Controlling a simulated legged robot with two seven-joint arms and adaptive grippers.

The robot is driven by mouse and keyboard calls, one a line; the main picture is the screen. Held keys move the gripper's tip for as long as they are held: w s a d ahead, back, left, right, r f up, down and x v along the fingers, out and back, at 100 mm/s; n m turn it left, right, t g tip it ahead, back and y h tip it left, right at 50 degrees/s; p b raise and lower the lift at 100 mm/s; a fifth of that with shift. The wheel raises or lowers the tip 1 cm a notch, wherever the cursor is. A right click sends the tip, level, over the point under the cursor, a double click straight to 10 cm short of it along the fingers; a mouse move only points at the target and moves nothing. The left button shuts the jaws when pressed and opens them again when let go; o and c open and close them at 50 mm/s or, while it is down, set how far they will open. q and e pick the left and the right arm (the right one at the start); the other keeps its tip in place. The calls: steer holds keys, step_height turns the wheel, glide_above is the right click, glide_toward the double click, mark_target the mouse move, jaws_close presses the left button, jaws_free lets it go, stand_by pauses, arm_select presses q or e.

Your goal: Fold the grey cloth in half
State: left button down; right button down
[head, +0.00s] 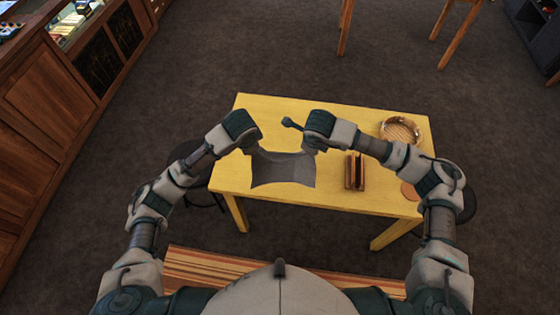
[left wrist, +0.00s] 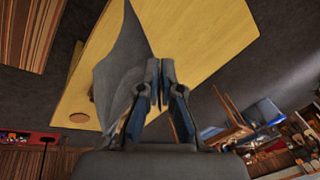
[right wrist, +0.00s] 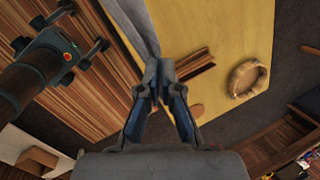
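The grey cloth (head: 283,172) hangs spread between my two grippers above the yellow table, its upper edge sagging in the middle. My left gripper (head: 255,148) is at its upper left corner, and my right gripper (head: 315,148) is at its upper right corner. In the left wrist view, the fingers (left wrist: 160,68) are closed together at the edge of the cloth (left wrist: 122,65). In the right wrist view, the fingers (right wrist: 158,70) are closed at the end of the cloth (right wrist: 132,22). Whether its lower edge touches the table cannot be told.
The yellow table (head: 330,196) holds a brown wooden piece (head: 355,172), a round basket (head: 401,130) and a flat round disc (head: 409,191) on the right. A striped bench (head: 195,268) is at the near side. The table's left part is mostly clear.

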arm_select(q)
steer(key=shift+d, duration=0.25)
arm_select(e)
steer(key=shift+d, duration=0.2)
arm_select(q)
steer(key=shift+a, duration=0.25)
arm_select(e)
steer(key=shift+a, duration=0.2)
